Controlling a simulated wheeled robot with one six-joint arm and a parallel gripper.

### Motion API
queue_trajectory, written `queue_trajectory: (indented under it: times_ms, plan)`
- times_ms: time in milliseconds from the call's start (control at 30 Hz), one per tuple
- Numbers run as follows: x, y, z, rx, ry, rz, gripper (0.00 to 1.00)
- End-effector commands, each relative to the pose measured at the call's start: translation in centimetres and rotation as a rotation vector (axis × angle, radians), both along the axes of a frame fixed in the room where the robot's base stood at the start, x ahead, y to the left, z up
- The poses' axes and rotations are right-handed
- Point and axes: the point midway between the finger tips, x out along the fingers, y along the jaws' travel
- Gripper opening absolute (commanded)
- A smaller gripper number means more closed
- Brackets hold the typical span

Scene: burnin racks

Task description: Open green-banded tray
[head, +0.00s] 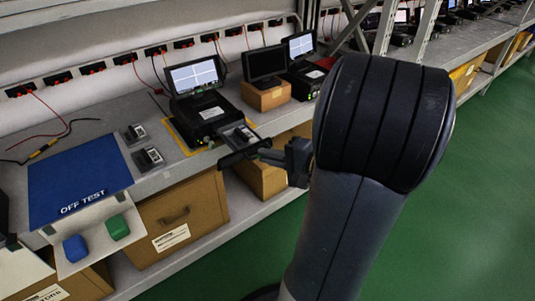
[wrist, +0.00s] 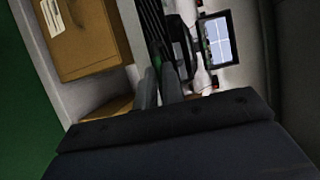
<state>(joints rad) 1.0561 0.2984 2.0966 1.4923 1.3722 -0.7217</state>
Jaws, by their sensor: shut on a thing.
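A tray (head: 238,134) sticks out from the front of a black test unit (head: 203,112) with a lit screen on the shelf. A small dark item lies in the tray. The tray's dark front bar (head: 236,157) hangs past the shelf edge. My gripper (head: 262,153) reaches it from the right and is shut on the tray front. In the wrist view my two fingers (wrist: 160,80) close at the tray (wrist: 152,28), with a bit of green beside them. The exact grip is partly hidden, and the green band is hard to make out in the head view.
Two small dark modules (head: 150,157) lie left of the unit near a blue OFF TEST mat (head: 78,180). A white holder with blue and green blocks (head: 117,227) stands at lower left. Cardboard boxes (head: 180,218) fill the lower shelf. Another monitor (head: 264,63) stands right. Green floor is free.

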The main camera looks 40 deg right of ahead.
Motion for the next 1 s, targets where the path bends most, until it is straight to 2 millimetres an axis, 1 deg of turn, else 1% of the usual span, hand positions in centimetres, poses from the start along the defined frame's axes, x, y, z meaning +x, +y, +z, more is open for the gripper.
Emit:
queue_trajectory:
  times_ms: [67, 100, 333, 667, 767, 1000]
  plan:
    - [0.0, 0.0, 0.0, 0.000, 0.000, -0.001, 0.00]
    - [0.0, 0.0, 0.0, 0.000, 0.000, -0.001, 0.11]
    - [0.0, 0.0, 0.0, 0.000, 0.000, 0.000, 0.30]
    - [-0.3, -0.2, 0.1, 0.000, 0.000, -0.001, 0.30]
    - [-1.0, -0.6, 0.3, 0.000, 0.000, -0.002, 0.30]
    - [-4.1, -2.1, 1.1, 0.000, 0.001, -0.006, 0.30]
